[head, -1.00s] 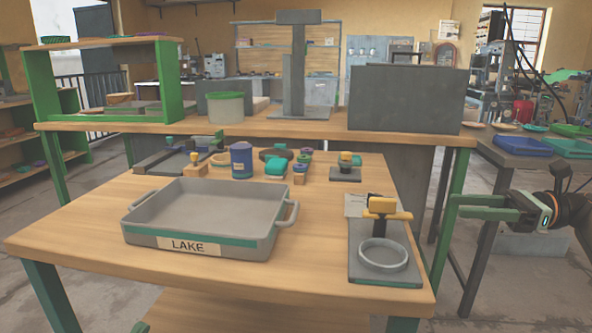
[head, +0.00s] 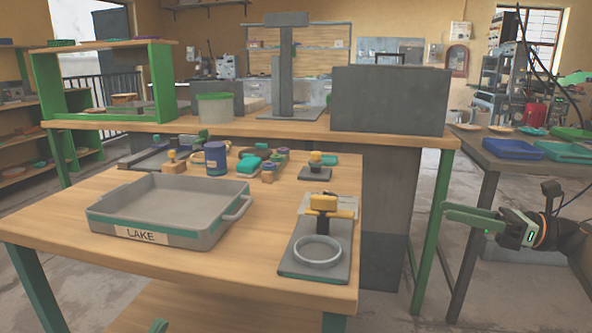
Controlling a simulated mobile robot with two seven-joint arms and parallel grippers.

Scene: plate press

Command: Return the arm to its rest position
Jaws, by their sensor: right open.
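My right gripper (head: 474,218) hangs in the air at the right of the head view, past the right edge of the wooden table (head: 180,265). Its green fingers point left, and it is open with nothing between them. It touches nothing that I can see. My left gripper cannot be made out; only a small green piece shows at the bottom edge.
A grey tray labelled LAKE (head: 170,232) stands on the table's left. A blue can (head: 215,158) and several small parts sit behind it. A dark side table (head: 495,155) with blue trays (head: 513,149) stands behind my right gripper. Open floor lies beside the wooden table.

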